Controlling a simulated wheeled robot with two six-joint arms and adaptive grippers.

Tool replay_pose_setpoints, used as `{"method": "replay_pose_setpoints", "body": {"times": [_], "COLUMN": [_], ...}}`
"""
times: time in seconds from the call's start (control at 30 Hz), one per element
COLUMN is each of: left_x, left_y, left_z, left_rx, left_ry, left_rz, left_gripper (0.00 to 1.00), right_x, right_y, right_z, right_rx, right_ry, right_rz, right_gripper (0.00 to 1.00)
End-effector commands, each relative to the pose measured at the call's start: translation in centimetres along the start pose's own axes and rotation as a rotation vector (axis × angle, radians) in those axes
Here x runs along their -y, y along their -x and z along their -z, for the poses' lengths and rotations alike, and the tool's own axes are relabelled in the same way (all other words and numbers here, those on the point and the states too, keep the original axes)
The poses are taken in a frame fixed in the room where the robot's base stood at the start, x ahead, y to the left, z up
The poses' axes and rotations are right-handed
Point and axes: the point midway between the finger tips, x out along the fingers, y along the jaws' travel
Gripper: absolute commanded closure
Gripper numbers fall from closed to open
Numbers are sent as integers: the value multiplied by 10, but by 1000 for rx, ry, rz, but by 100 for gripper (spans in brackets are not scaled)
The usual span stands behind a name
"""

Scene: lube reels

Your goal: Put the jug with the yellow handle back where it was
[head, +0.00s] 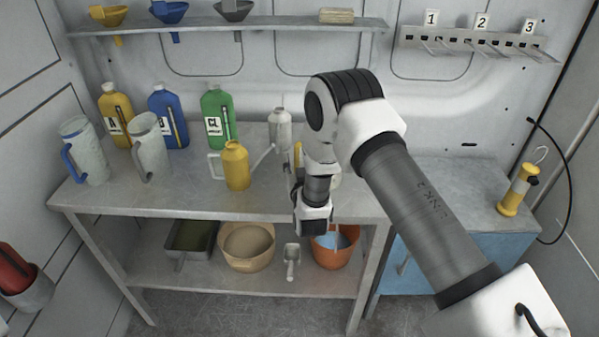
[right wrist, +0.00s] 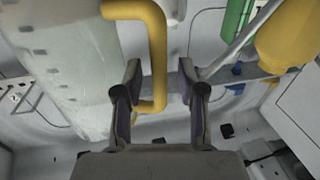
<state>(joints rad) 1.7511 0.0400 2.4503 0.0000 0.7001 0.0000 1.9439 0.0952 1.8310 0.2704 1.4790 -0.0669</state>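The jug with the yellow handle is mostly hidden behind my right arm in the head view; its yellow handle (head: 298,154) shows just left of the arm. In the right wrist view the pale ribbed jug (right wrist: 70,60) fills the left side, its yellow handle (right wrist: 158,55) coming down between my fingers. My right gripper (right wrist: 162,82) is open, one finger on each side of the handle, with gaps visible. In the head view the right gripper (head: 293,174) is low and partly hidden by my wrist. My left gripper is not in view.
On the bench (head: 200,197) stand a blue-handled jug (head: 83,148), a grey-handled jug (head: 150,145), a yellow oil can (head: 236,166) with a spout, and several bottles. A shelf (head: 280,24) holds funnels. A blue cabinet (head: 455,262) stands right, carrying a yellow lamp (head: 515,192).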

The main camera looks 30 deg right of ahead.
Motion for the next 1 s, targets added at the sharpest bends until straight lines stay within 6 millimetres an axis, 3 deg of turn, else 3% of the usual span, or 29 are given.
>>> {"method": "replay_pose_setpoints", "body": {"times": [0.4, 0.67, 0.77, 0.87, 0.9, 0.97, 1.0], "left_x": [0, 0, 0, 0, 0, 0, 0], "left_y": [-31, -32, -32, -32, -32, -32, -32], "left_z": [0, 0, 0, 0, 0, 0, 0], "left_rx": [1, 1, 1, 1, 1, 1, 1], "left_ry": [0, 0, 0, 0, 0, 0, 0], "left_rz": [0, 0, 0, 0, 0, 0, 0], "left_gripper": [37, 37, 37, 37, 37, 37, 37], "right_x": [1, 0, -2, -7, -11, -18, -24], "right_y": [98, 115, 126, 164, 190, 239, 274], "right_z": [-4, -4, -38, -111, -144, -190, -214], "right_rx": [2, 11, 138, 435, 586, 823, 974], "right_ry": [3, 2, 17, 55, 76, 112, 135], "right_rz": [3, 2, 19, 61, 84, 121, 146], "right_gripper": [60, 60, 60, 60, 60, 60, 60]}}
